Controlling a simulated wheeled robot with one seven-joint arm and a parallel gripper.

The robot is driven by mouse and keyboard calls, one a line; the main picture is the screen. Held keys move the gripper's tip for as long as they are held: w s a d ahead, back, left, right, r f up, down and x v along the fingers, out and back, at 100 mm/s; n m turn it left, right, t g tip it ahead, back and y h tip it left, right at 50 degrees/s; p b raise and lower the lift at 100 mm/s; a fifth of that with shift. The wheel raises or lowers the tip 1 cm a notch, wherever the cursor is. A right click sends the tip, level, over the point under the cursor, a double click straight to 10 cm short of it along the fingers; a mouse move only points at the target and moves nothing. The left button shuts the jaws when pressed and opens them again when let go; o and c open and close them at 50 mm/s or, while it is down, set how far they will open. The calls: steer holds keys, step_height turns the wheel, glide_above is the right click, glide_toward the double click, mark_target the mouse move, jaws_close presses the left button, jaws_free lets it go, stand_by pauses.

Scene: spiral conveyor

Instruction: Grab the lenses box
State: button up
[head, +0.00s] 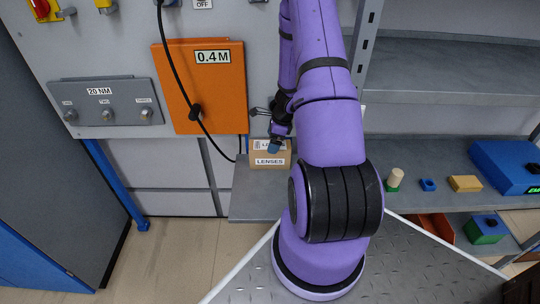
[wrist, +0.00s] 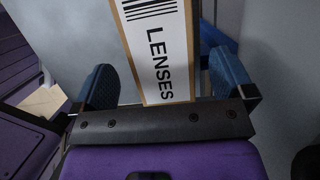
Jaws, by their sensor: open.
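The lenses box (head: 270,162) is a small brown box with white labels reading LENSES. It sits on the grey shelf, near its left end. My gripper (head: 275,144) is right at the top of the box and hides part of it in the head view. In the wrist view, the box (wrist: 158,50) shows its white label with a barcode between the two blue fingers of my gripper (wrist: 165,78). The fingers are open, one on each side of the box, with a visible gap at each side. How deep they reach along the box I cannot tell.
An orange panel (head: 205,90) with a hanging black cable is left of the box. Right along the shelf stand a beige cylinder on a green base (head: 396,178), a blue piece (head: 428,185), a yellow block (head: 465,183) and a blue case (head: 508,165).

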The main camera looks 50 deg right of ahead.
mark_target(259, 158)
steer(key=shift+x, duration=2.65)
steer(key=c, duration=1.1)
steer(key=shift+r, duration=0.15)
